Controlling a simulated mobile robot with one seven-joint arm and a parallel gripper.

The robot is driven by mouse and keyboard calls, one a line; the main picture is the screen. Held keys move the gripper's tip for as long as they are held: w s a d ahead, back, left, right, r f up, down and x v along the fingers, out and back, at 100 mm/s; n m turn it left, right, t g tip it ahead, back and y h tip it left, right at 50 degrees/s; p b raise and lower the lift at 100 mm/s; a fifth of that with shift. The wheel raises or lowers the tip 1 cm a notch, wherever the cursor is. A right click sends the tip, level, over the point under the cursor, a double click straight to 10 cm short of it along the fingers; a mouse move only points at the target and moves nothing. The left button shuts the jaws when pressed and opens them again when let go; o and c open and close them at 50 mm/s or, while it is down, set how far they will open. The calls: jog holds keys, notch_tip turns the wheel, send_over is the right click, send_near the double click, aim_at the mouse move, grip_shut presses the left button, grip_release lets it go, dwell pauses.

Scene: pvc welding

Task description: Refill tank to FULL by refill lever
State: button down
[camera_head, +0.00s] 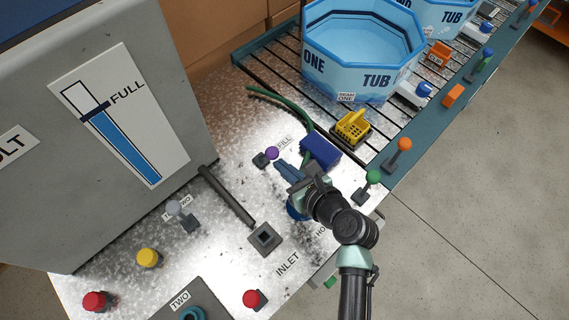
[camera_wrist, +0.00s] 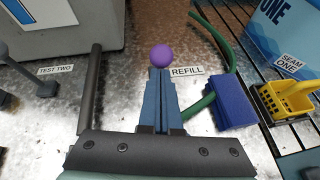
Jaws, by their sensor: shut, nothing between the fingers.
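The refill lever (camera_head: 271,154) has a purple ball knob on a small dark base, beside the REFILL label. In the wrist view the purple knob (camera_wrist: 162,56) shows right at the tips of my gripper (camera_wrist: 160,72), whose blue fingers are closed together and empty. The fingers hide the lever's stem there, and I cannot tell whether they touch it. In the head view my gripper (camera_head: 281,166) is just right of and below the knob. The tank gauge (camera_head: 120,125) on the grey cabinet has a blue column reaching up close to the dark mark beside FULL.
A blue block (camera_head: 320,151) with a green hose lies right of the lever. A dark pipe (camera_head: 227,196) and a grey TEST TWO lever (camera_head: 181,213) stand left. A yellow basket (camera_head: 352,127) and the blue tub (camera_head: 360,60) are on the slatted conveyor. Red and yellow buttons are nearer.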

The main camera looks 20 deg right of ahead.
aim_at(270, 153)
jog(key=shift+w+r+p, duration=0.15)
jog(key=shift+r+p, duration=0.2)
jog(key=shift+p, duration=0.35)
jog(key=shift+w+r+g+p, duration=0.15)
jog(key=shift+g+p, duration=0.25)
jog(key=shift+p, duration=0.2)
jog(key=w+r+g+p, duration=0.1)
jog(key=p, duration=0.3)
jog(key=r+p, duration=0.1)
jog(key=p, duration=0.3)
jog(key=shift+w+a+r+g+h, duration=0.15)
jog(key=shift+w+a+g+h, duration=0.15)
jog(key=shift+w+a+g, duration=0.1)
jog(key=w+g+p, duration=0.1)
jog(key=p, duration=0.4)
jog(key=shift+w+a+r+g+h, duration=0.15)
jog(key=shift+w+a+g+h, duration=0.15)
jog(key=shift+w+a+g, duration=0.1)
jog(key=shift+w+a+p, duration=0.15)
jog(key=shift+w+p, duration=0.3)
jog(key=shift+w, duration=0.25)
jog(key=shift+r, duration=0.1)
